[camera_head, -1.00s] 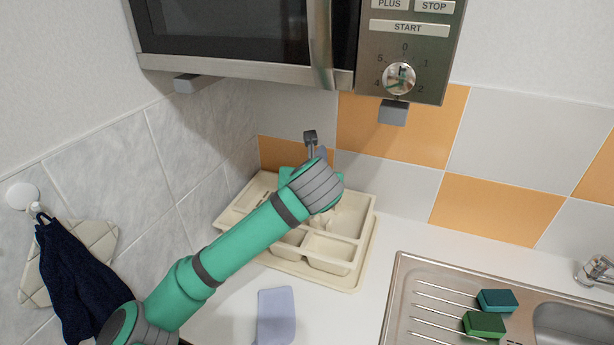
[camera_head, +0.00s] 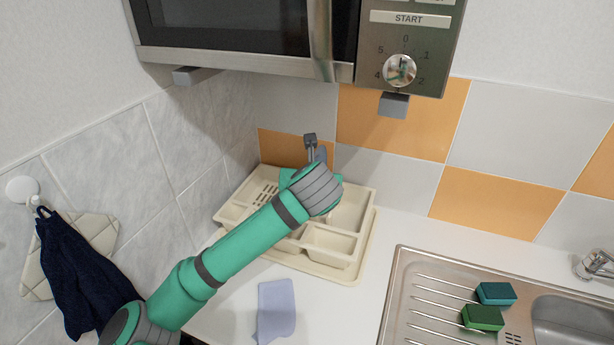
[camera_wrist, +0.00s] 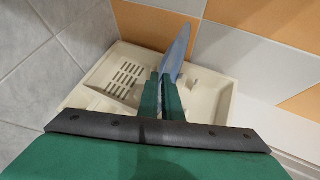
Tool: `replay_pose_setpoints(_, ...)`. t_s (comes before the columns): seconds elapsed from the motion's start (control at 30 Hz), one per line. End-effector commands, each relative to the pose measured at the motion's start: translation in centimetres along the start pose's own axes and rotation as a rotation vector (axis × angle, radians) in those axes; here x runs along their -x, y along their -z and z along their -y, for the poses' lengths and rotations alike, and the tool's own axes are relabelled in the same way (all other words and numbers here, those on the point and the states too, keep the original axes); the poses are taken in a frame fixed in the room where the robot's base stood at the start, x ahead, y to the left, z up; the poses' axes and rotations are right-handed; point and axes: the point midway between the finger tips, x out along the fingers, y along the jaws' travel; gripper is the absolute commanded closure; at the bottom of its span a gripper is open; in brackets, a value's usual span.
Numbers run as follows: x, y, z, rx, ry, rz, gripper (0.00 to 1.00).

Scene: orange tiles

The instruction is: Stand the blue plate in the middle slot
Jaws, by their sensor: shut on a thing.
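In the wrist view my gripper (camera_wrist: 162,84) is shut on the blue plate (camera_wrist: 179,52), which shows nearly edge-on, upright and leaning a little to the right. The plate is over the back part of the cream rack (camera_wrist: 229,104). I cannot tell whether its lower edge touches the rack or sits in a slot. The rack (camera_head: 364,238) stands on the counter in the corner. My arm covers its middle.
A microwave (camera_head: 240,28) hangs above the rack. Tiled walls close in at the left and back. A pale blue flat thing (camera_head: 275,308) lies on the counter in front. The sink (camera_head: 400,290) with two sponges (camera_head: 483,317) is at the right. A dark towel (camera_head: 75,270) hangs left.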

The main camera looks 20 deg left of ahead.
Motion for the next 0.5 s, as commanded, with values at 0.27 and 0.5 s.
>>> replay_pose_setpoints(0.27, -0.29, 0.41, 0.04, 0.0, 0.0, 0.002, 1.0)
replay_pose_setpoints(0.5, -0.57, 0.83, 0.09, 0.0, -0.001, 0.002, 1.0)
